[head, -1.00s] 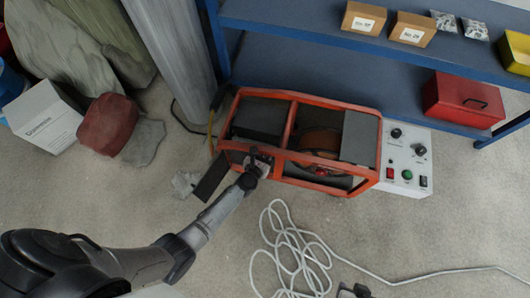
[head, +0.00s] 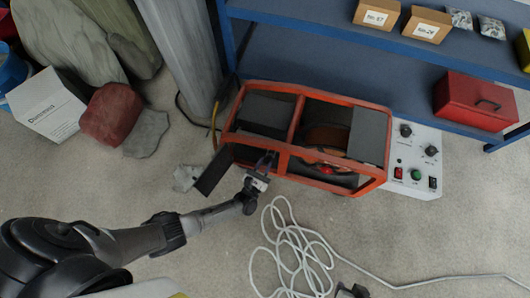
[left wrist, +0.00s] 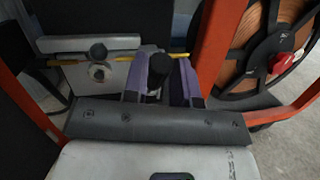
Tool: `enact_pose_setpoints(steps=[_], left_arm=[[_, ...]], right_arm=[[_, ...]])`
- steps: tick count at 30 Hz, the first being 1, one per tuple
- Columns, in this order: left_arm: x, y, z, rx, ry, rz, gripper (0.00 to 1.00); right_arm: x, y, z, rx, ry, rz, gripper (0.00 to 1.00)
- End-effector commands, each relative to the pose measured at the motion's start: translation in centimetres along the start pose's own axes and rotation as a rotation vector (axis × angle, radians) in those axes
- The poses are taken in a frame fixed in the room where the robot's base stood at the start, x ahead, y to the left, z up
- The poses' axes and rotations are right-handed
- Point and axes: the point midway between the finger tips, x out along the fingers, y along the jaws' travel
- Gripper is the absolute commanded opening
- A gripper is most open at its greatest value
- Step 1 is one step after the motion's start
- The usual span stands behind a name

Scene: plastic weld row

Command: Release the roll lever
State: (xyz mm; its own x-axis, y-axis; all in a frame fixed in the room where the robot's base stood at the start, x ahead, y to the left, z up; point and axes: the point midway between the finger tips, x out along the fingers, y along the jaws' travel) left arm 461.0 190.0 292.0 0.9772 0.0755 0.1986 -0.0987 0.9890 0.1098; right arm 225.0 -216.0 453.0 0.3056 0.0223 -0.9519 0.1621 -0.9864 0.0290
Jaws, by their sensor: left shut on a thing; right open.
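The orange-framed machine (head: 290,139) stands on the floor, with a wire spool (left wrist: 247,50) inside its right half. My left gripper (head: 262,170) is at the machine's near side, left of the spool. In the left wrist view, the purple pads of my left gripper (left wrist: 160,82) are shut on a black rounded handle (left wrist: 158,66), which I take for the roll lever. The handle's lower part is hidden by the pads and the gripper body. A dark tip at the bottom edge of the head view appears to be my right gripper (head: 352,291), away from the machine.
A control panel (head: 414,160) with knobs and buttons adjoins the machine's right end. A blue shelf (head: 390,66) stands behind, with a red toolbox (head: 475,101). White cable (head: 296,250) lies coiled on the floor in front. A dark flap (head: 213,170) sticks out near my left gripper.

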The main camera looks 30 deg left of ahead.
Motion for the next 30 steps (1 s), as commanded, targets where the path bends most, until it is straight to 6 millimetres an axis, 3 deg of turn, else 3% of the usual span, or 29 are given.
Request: enact_pose_setpoints(steps=[16,17,18,24,30], left_arm=[[-0.29,-0.06,-0.28,0.004,-0.013,0.001,0.0],[-0.29,-0.06,-0.28,0.004,-0.013,0.001,0.28],[-0.29,-0.06,-0.28,0.004,-0.013,0.001,0.32],[-0.24,-0.05,-0.22,0.004,-0.015,0.002,0.52],[-0.23,-0.05,-0.18,0.004,-0.016,0.002,0.52]], right_arm=[[0.03,0.32,0.06,-0.01,-0.001,0.008,0.43],[0.03,0.31,0.06,-0.01,-0.001,0.008,0.43],[0.03,0.31,0.06,-0.01,-0.001,0.008,0.43],[0.02,0.29,0.05,-0.009,-0.001,0.008,0.43],[0.01,0.17,0.02,-0.006,0.0,0.005,0.43]])
